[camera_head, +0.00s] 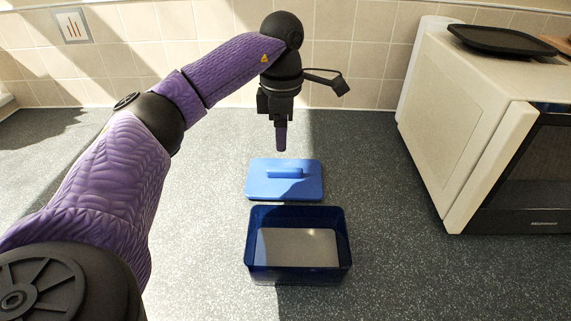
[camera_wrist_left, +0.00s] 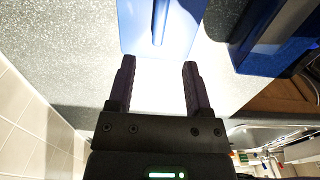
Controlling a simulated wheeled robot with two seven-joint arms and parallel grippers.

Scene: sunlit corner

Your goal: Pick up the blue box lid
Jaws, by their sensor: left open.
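The blue box lid (camera_head: 257,184) lies flat on the counter with its raised handle (camera_head: 285,173) on top. Just in front of it stands the open dark blue box (camera_head: 298,277), with a pale flat bottom showing inside. My left gripper (camera_head: 281,140) points down above and just behind the lid, apart from it. In the left wrist view my left gripper (camera_wrist_left: 158,78) has its two fingers spread with nothing between them. The lid (camera_wrist_left: 184,40) lies beyond the fingertips, its handle (camera_wrist_left: 160,20) roughly in line with the gap. The box (camera_wrist_left: 262,60) shows at the upper right. My right gripper is not in view.
A cream microwave (camera_head: 465,120) stands on the right with a black tray (camera_head: 505,40) on top. A white paper roll (camera_head: 412,75) stands behind it. The tiled wall (camera_head: 350,60) closes off the back. The speckled counter (camera_head: 400,275) is clear around the box.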

